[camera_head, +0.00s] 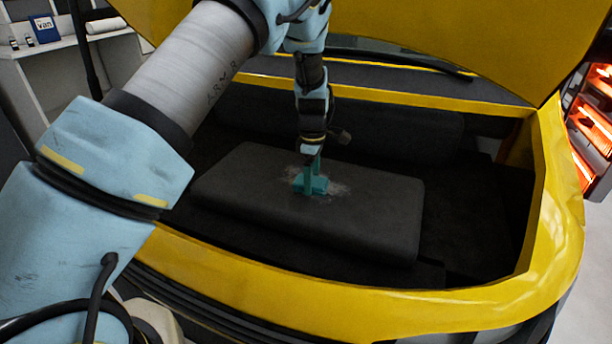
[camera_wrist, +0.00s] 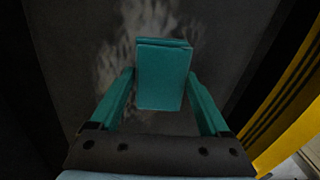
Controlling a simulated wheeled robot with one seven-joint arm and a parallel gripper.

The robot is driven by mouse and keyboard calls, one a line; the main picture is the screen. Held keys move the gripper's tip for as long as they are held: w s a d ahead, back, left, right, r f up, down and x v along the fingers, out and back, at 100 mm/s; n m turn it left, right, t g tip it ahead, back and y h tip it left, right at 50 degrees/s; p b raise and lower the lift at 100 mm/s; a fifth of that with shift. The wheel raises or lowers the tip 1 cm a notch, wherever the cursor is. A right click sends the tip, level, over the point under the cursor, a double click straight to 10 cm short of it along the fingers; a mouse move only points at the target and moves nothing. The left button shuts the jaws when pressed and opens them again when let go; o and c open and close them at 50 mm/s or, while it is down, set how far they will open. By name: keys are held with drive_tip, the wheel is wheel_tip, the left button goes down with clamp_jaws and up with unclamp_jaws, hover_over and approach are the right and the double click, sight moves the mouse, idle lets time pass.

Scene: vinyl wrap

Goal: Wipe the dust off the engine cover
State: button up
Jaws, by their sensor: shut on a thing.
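The engine cover (camera_head: 370,215) is a dark, rounded slab inside the open engine bay of a yellow vehicle. A pale patch of dust (camera_head: 338,188) lies on its top, around my gripper. The dust also shows in the wrist view (camera_wrist: 118,60), mostly to the left of and above the held block. My gripper (camera_head: 313,178) has teal fingers and points down at the cover. It is shut on a teal block (camera_wrist: 162,75), seen between the fingers in the wrist view. The block is at the cover's surface, over the dust; some dust is hidden beneath it. I cannot tell whether it touches firmly.
The raised yellow hood (camera_head: 460,40) hangs above the bay. The yellow front edge (camera_head: 290,295) and right side (camera_head: 560,190) border it. A white shelf (camera_head: 110,60) with a blue box stands back left. Glowing orange heaters (camera_head: 592,125) stand at right.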

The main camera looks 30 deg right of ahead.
sight(324, 184)
drive_tip(key=shift+s+d+f+p, duration=0.1)
drive_tip(key=shift+s+d+p, duration=0.1)
drive_tip(key=shift+s+d, duration=0.45)
drive_tip(key=shift+s+d+f+p, duration=0.15)
drive_tip(key=shift+s+d, duration=0.3)
drive_tip(key=shift+s, duration=0.4)
